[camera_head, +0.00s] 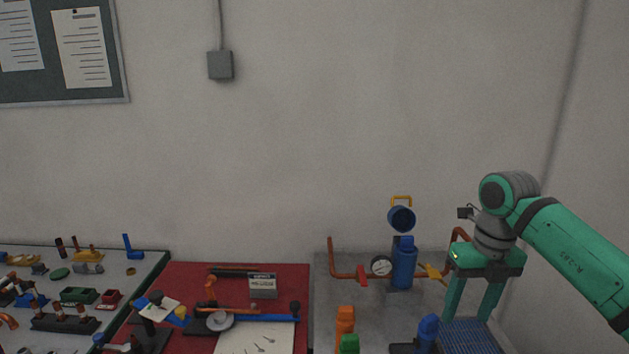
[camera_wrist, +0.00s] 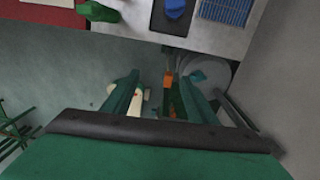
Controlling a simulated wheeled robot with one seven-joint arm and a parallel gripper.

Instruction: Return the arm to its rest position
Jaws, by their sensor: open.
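My green arm (camera_head: 575,255) reaches in from the right edge in the head view. My gripper (camera_head: 472,318) hangs from it with its fingers pointing down and spread apart. It is in front of the right part of the grey bench, close to a blue ribbed grate (camera_head: 468,338). In the wrist view my gripper (camera_wrist: 160,90) is open, with nothing held between its fingers. Below the fingers are the floor and orange and white shapes that I cannot make out clearly.
The grey bench (camera_head: 335,290) holds a blue cylinder (camera_head: 403,264), a round gauge (camera_head: 381,266), copper pipes, a red valve (camera_head: 362,275) and orange, green and blue parts. A red mat (camera_head: 185,278) with tools lies left. A table of small parts is farther left.

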